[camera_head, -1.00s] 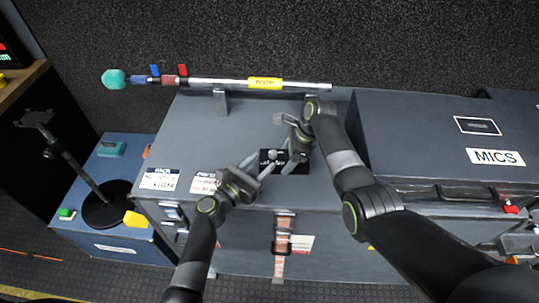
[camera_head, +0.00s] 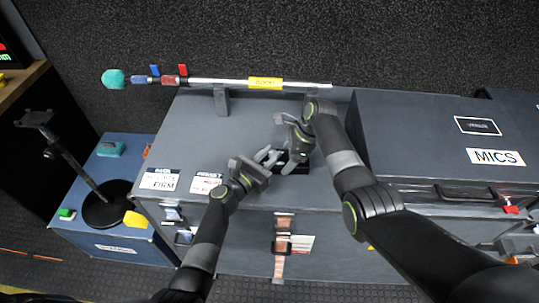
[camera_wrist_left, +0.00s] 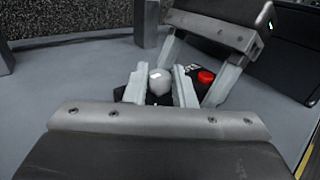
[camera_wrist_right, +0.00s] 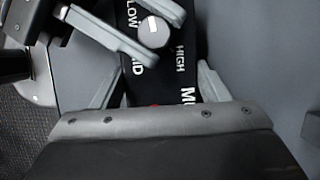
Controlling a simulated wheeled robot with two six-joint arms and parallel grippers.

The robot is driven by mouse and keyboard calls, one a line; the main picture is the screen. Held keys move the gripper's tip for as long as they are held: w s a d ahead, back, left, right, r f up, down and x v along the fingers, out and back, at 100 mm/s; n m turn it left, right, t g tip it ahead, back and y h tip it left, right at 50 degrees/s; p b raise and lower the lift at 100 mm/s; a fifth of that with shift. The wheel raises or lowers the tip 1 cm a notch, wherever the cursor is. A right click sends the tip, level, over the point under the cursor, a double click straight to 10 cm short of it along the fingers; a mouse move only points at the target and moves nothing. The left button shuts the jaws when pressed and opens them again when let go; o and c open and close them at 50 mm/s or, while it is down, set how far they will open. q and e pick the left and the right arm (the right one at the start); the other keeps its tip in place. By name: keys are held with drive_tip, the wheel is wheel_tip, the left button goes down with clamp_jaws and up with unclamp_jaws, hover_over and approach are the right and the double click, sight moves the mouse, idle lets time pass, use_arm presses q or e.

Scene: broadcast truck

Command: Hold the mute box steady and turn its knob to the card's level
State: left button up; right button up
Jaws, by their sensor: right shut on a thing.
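The black mute box (camera_head: 292,168) sits on the grey case top, with a grey knob (camera_wrist_right: 153,32), a red button (camera_wrist_left: 206,76) and LOW, MID and HIGH lettering in the right wrist view. A pale mark shows on the knob; I cannot tell its exact level. My right gripper (camera_wrist_right: 155,88) is shut on the box, one finger at each side. My left gripper (camera_wrist_left: 159,88) is open, its fingers on either side of the knob with slight gaps. A white card with a PRESET-like heading (camera_head: 207,183) lies left of the box; its level is unreadable.
Another white card (camera_head: 160,179) lies farther left. A boom pole (camera_head: 220,82) rests along the case's back on a support. A MICS case (camera_head: 430,135) stands to the right. A blue case with a black stand (camera_head: 103,210) is at left.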

use_arm(q)
clamp_jaws()
drive_tip(key=shift+d+n+t+y, duration=0.1)
drive_tip(key=shift+n+t+y, duration=0.6)
drive_tip(key=shift+y, duration=0.4)
drive_tip(key=o, duration=0.9)
unclamp_jaws()
drive_tip(key=v, duration=1.2)
drive_tip(key=shift+r, duration=0.1)
